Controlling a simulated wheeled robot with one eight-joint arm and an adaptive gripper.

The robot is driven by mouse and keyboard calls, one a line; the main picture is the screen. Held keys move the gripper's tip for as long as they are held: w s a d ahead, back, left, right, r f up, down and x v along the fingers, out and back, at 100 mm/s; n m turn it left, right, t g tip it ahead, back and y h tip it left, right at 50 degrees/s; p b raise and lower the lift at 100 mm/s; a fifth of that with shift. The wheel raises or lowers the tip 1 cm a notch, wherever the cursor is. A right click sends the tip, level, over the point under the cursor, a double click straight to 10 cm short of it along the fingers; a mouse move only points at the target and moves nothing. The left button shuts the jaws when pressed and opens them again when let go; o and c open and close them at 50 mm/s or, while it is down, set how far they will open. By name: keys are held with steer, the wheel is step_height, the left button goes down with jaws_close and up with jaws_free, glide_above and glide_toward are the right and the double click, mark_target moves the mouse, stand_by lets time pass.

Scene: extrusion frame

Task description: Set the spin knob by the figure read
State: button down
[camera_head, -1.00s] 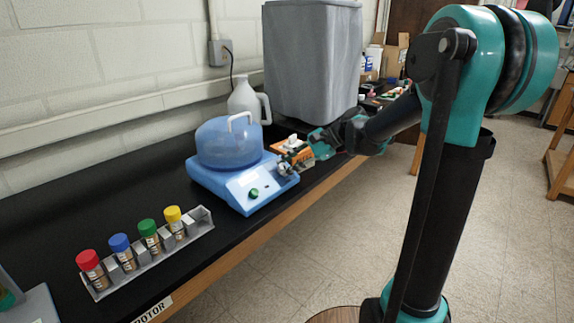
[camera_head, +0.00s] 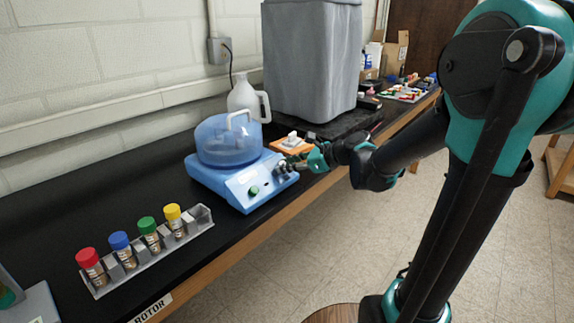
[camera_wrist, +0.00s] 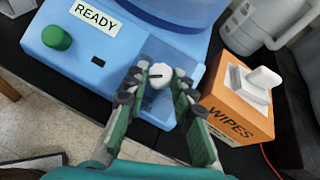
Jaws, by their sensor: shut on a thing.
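The blue centrifuge (camera_head: 238,194) with a clear domed lid stands on the black bench. Its front panel also shows in the wrist view (camera_wrist: 65,75), with a READY label (camera_wrist: 95,17), a green button (camera_wrist: 56,38) and a small dark window (camera_wrist: 98,61). The white spin knob (camera_wrist: 160,75) with a dark pointer line sits at the panel's right side. My gripper (camera_wrist: 156,84) has a finger on either side of the knob and is shut on it. In the head view my gripper (camera_head: 288,167) reaches the panel from the right and hides the knob.
An orange wipes box (camera_wrist: 240,105) stands close to the right of my gripper. A rack (camera_head: 150,258) with red, blue, green and yellow capped tubes is at the front left. A white jug (camera_head: 243,97) and grey bin (camera_head: 312,60) stand behind.

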steer(key=shift+m, duration=0.4)
steer(key=c, duration=1.3)
jaws_free()
steer(key=shift+o, duration=0.2)
steer(key=v, duration=1.2)
steer(key=shift+s, duration=0.25)
steer(key=shift+f, duration=0.1)
